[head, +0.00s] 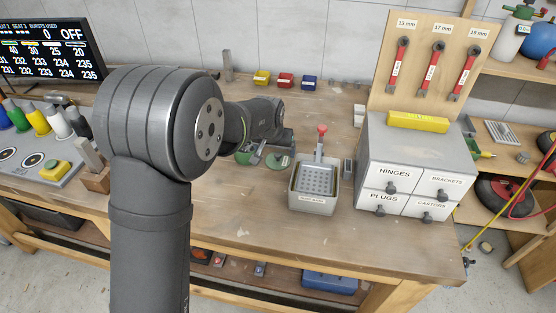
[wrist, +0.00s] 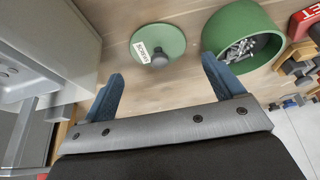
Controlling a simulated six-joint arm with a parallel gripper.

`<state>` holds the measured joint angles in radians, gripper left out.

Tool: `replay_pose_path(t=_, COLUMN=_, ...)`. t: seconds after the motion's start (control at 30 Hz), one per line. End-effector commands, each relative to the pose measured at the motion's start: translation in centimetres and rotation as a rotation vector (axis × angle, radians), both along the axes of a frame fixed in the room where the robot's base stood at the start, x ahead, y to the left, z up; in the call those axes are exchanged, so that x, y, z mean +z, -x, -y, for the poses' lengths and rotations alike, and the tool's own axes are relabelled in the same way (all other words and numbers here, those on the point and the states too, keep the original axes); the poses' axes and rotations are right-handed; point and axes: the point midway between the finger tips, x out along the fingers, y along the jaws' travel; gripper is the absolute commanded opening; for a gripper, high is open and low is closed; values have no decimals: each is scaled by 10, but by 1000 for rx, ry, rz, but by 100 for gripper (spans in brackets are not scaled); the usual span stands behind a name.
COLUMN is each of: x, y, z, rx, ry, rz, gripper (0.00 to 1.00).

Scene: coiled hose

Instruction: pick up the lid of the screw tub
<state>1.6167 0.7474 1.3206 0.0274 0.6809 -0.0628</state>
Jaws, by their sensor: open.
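The screw tub's lid is a flat green disc with a grey knob and a white label; it lies on the bench in the wrist view (wrist: 172,36) and the head view (head: 280,162). The green screw tub (wrist: 262,25) stands open beside it with screws inside; part of it shows in the head view (head: 242,158). My gripper (wrist: 162,67) is open and empty, its blue fingers spread either side of the knob's line in the wrist view, apart from the lid. In the head view my arm partly hides the tub and lid.
A grey parts-wash basin (head: 313,203) stands just right of the lid, holding a perforated tray with a red-knobbed handle. A grey drawer cabinet (head: 417,148) is farther right. Small yellow, red and blue bins (head: 285,81) sit at the back. The bench front (head: 240,235) is clear.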

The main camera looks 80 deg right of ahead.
Motion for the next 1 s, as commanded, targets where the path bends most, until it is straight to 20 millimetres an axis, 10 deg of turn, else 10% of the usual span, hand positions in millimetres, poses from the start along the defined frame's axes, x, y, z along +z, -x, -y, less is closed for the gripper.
replay_pose_path(t=0.73, x=-47, y=3, z=25, rx=0, ry=0, rz=0, gripper=86)
replay_pose_path(t=1.0, x=-47, y=3, z=25, rx=0, ry=0, rz=0, gripper=53)
